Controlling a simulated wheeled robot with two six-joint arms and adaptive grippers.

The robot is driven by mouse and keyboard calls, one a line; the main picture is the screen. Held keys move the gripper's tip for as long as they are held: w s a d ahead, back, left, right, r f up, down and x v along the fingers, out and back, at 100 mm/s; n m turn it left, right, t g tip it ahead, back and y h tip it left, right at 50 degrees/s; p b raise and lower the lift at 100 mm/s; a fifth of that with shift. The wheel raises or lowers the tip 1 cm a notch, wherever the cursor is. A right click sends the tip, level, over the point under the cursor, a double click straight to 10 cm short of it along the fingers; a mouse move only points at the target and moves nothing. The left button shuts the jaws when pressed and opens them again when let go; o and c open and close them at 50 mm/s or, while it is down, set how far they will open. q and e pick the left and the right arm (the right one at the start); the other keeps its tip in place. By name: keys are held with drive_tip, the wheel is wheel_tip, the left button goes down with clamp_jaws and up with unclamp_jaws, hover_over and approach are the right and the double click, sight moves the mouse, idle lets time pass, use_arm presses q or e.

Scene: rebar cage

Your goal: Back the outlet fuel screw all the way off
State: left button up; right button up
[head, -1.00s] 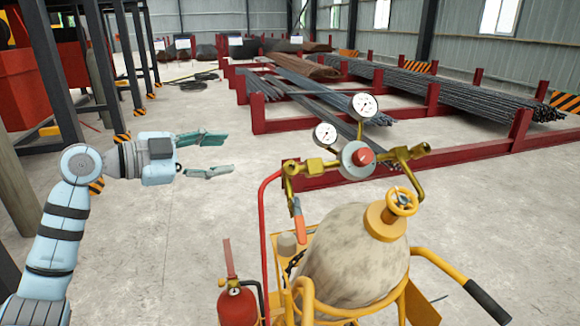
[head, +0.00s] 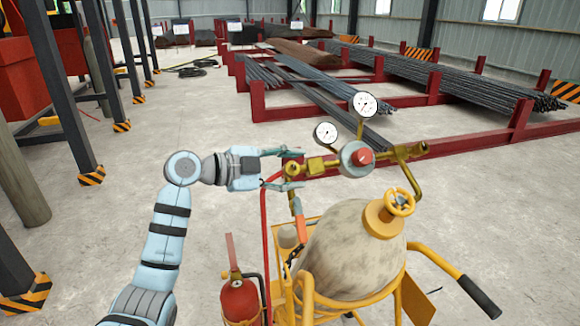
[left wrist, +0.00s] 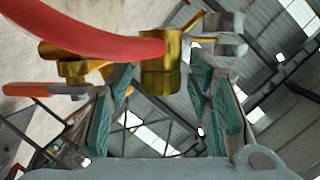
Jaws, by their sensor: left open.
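The regulator (head: 355,157) with two white dial gauges stands above a gas cylinder (head: 345,250) on a yellow cart. The brass outlet fitting (head: 292,169), seemingly the outlet fuel screw, is at the regulator's left end. In the left wrist view a brass cylindrical piece (left wrist: 160,75) shows between the teal fingers, partly covered by a red hose (left wrist: 90,35). My left gripper (head: 287,168) is open, with one finger above and one below the fitting in the head view. I cannot tell whether they touch it. My right gripper is not in view.
An orange-handled part (head: 300,222) hangs below the fitting. A red fire extinguisher (head: 239,300) stands at the cart's left. A yellow valve handwheel (head: 400,202) tops the cylinder. Red racks (head: 450,155) with rebar lie behind.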

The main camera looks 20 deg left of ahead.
use_arm(q)
clamp_jaws()
drive_tip(key=shift+f+n+t+b, duration=0.3)
drive_tip(key=shift+t+b, duration=0.1)
drive_tip(key=shift+b, duration=0.3)
drive_tip(key=n+t+b, duration=0.2)
drive_tip(key=b, duration=0.1)
drive_tip(key=shift+t, duration=0.4)
drive_tip(key=shift+n+t+y+b, duration=0.4)
drive_tip(key=shift+n+t+b, duration=0.2)
drive_tip(key=shift+t+b, duration=0.15)
drive_tip(key=shift+r+n+t+y+b, duration=0.1)
drive_tip(key=shift+n+t+y+b, duration=0.4)
drive_tip(key=shift+n+t, duration=0.55)
unclamp_jaws()
drive_tip(key=shift+r, duration=0.1)
